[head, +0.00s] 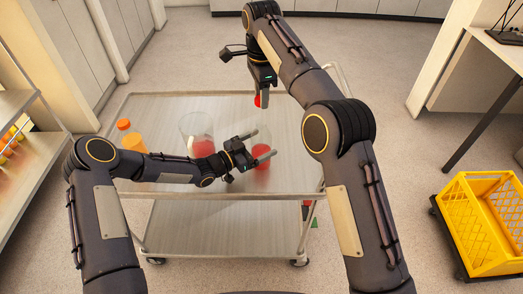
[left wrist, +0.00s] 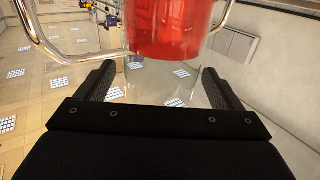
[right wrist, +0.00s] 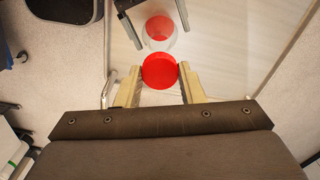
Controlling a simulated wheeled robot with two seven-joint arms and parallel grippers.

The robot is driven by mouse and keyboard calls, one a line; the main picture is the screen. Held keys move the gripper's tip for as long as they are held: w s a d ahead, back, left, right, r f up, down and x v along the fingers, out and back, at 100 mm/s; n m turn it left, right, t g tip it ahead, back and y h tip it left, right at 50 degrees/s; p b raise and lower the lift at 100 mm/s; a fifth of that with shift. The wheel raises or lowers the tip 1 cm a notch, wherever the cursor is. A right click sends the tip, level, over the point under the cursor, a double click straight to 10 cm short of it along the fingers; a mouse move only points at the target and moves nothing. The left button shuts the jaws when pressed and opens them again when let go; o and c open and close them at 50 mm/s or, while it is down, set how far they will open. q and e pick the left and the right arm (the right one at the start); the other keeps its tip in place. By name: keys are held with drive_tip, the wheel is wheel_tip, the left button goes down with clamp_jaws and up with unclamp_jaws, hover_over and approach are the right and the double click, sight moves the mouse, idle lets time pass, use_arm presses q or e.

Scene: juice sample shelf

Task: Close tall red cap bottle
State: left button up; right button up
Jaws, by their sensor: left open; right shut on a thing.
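A clear bottle with red liquid (head: 261,160) stands upright on the metal cart (head: 170,104), its top uncapped in the right wrist view (right wrist: 160,30). My left gripper (head: 266,143) is open, its fingers on either side of the bottle; the left wrist view shows a gap between the fingers and the red-filled part (left wrist: 175,40). My right gripper (right wrist: 160,76) is shut on a red cap (right wrist: 159,70). The cap also shows in the head view (head: 257,101), above and slightly behind the bottle. Whether the left fingers touch the bottle is unclear.
A clear jug with red contents (head: 198,128) and an orange bottle with an orange cap (head: 129,136) stand to the left on the cart. A shelf with small bottles (head: 10,140) is at far left. A yellow crate (head: 480,225) sits at right. The cart's back is clear.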

sight(261, 122)
use_arm(q)
drive_tip(key=shift+x, duration=1.25)
drive_tip(key=c, duration=1.5)
use_arm(e)
drive_tip(key=shift+f, duration=2.45)
